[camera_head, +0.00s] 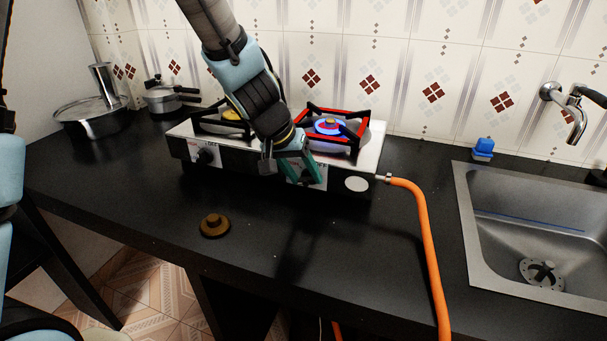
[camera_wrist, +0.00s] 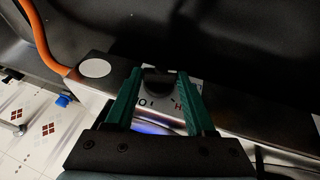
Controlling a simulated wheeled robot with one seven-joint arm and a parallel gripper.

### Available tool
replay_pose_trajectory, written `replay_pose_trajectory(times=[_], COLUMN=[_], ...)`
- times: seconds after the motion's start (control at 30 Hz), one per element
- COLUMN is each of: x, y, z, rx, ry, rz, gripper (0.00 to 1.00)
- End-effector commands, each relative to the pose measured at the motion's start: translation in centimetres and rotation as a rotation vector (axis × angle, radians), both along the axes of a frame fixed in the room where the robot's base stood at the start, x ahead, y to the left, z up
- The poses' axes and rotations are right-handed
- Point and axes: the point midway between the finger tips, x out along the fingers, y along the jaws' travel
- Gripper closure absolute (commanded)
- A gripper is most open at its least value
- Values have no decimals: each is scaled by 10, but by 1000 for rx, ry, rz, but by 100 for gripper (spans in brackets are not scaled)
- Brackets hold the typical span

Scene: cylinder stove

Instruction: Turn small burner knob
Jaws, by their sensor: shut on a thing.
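The two-burner stove (camera_head: 345,175) stands on the black counter. Its right burner (camera_head: 331,128) has a red pot support and a blue flame ring. The left burner (camera_head: 232,115) has a black support, shows no flame and is partly behind my arm. The left knob (camera_head: 205,156) is dark and untouched. My gripper (camera_head: 300,178), with green fingers, is at the right side of the front panel. In the wrist view my gripper (camera_wrist: 157,85) is shut on the dark right knob (camera_wrist: 157,80), one finger on each side. Panel markings show around the knob.
An orange gas hose (camera_head: 428,240) runs from the stove's right end down over the counter. A loose brass burner cap (camera_head: 214,224) lies in front of the stove. Pots (camera_head: 92,118) stand at the left, a sink (camera_head: 535,230) at the right.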

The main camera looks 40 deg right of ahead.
Motion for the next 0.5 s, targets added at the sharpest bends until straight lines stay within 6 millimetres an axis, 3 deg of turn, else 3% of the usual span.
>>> replay_pose_trajectory(times=[0.13, 0.5], x=[0, 3], y=[0, 0], z=[0, -9], rx=[0, -52], ry=[0, 73], rz=[0, 4], gripper=[100, 100])
